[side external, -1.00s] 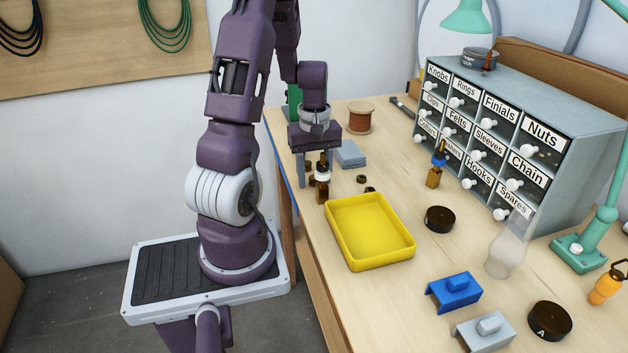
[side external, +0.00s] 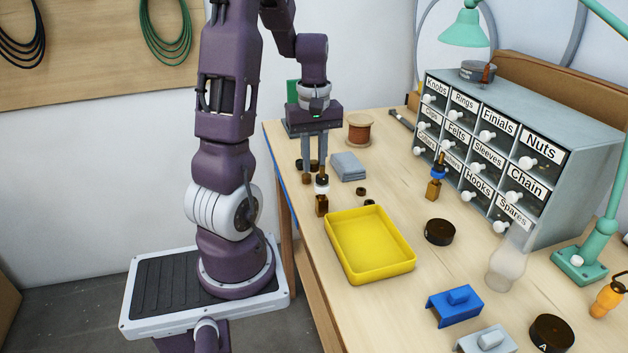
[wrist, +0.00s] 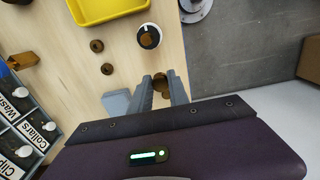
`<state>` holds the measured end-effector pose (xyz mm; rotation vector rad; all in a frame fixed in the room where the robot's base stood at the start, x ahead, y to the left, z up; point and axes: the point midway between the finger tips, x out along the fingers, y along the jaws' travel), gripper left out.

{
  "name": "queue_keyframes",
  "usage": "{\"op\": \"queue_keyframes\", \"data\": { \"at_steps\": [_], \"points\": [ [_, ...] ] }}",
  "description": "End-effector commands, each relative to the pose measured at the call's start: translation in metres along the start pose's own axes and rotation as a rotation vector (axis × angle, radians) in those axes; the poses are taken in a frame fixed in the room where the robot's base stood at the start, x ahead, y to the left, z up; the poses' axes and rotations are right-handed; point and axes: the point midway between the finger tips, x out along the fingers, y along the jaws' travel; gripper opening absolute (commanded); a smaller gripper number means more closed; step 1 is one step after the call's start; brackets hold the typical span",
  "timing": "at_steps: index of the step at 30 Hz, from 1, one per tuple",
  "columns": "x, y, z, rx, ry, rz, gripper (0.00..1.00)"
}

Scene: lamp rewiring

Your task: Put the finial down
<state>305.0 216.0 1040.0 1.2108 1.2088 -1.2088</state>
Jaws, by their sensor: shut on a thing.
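A small brown piece, which I take to be the finial (wrist: 160,84), sits between the fingers of my gripper (wrist: 161,88) in the wrist view. My gripper also shows in the side external view (side external: 314,172), pointing down at the far left of the bench, and it is shut on this piece. The piece shows low at the fingertips there (side external: 306,179). Its shape is partly hidden by the fingers, and I cannot tell whether it touches the bench.
A brown piece with a white ring (side external: 321,198) stands close in front of my fingers. A yellow tray (side external: 345,270) is nearer the camera. Grey folded cloth or blocks (side external: 349,166) and small dark rings (side external: 361,191) lie to the right. A drawer cabinet (side external: 545,185) stands further right.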

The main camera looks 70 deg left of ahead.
Motion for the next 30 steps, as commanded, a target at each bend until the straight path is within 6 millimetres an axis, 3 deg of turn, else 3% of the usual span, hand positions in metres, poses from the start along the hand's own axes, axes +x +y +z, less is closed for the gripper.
{"op": "queue_keyframes", "data": {
  "at_steps": [13, 23, 30],
  "points": [
    [-0.083, 0.001, 0.002, 0.016, 0.000, 0.002, 0.00],
    [-0.082, 0.030, 0.052, 0.451, -0.016, 0.024, 0.00],
    [-0.084, 0.049, 0.116, 0.978, -0.012, 0.031, 0.00]
  ]
}}
